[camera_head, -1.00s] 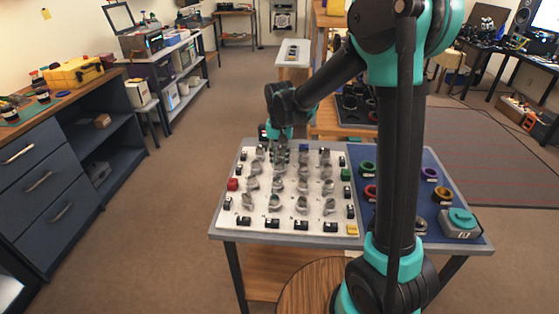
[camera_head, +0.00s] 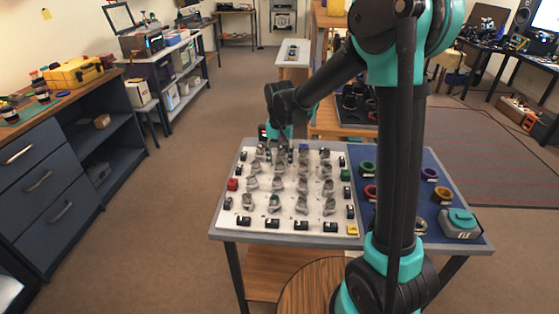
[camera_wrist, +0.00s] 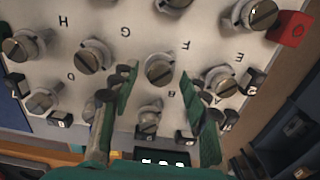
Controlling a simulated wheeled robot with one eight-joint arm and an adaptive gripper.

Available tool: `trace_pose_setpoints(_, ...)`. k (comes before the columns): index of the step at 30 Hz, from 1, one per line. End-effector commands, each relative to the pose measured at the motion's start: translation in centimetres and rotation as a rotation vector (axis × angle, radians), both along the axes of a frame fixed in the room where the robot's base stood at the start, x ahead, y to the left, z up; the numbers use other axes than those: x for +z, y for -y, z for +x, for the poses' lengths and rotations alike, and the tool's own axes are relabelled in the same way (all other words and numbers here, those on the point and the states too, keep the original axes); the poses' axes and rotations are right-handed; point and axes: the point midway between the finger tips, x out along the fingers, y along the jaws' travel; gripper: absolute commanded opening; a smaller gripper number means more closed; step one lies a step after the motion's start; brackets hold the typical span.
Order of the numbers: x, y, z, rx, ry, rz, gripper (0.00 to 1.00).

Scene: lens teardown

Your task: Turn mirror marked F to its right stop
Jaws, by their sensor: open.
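The mirror marked F (camera_wrist: 160,70) is a round metal knob with a slot across its top, on a white board (camera_head: 244,206). The letter F is printed just above right of it in the wrist view. My gripper (camera_wrist: 158,78) is open, with one finger on each side of this knob. Gaps show between the fingers and the knob, and I cannot tell whether the tips reach down to its height. In the head view my gripper (camera_head: 287,146) is over the far part of the board, and the knob under it cannot be singled out.
Knobs marked G (camera_wrist: 95,56) and E (camera_wrist: 222,81) stand close on either side. Another knob (camera_wrist: 150,119), by the letter B, lies between the fingers nearer the palm. Small black blocks and a red block (camera_wrist: 291,28) line the board's edge. A blue mat (camera_head: 367,204) with coloured rings lies right.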

Motion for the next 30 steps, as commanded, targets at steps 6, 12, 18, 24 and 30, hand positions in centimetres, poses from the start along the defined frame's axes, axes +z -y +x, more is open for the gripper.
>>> trace_pose_setpoints(6, 2.3, 0.0, 0.0, 0.0, 0.0, 0.0, 0.46)
trace_pose_setpoints(12, 6.4, 0.0, -0.1, 0.0, 0.0, 0.0, 0.46)
trace_pose_setpoints(18, 9.8, 0.0, 0.0, 0.0, 0.0, 0.0, 0.46)
trace_pose_setpoints(24, 11.6, 0.0, 0.0, 0.0, 0.0, 0.0, 0.46)
trace_pose_setpoints(30, 11.9, 0.0, 0.0, 0.0, 0.0, 0.0, 0.46)
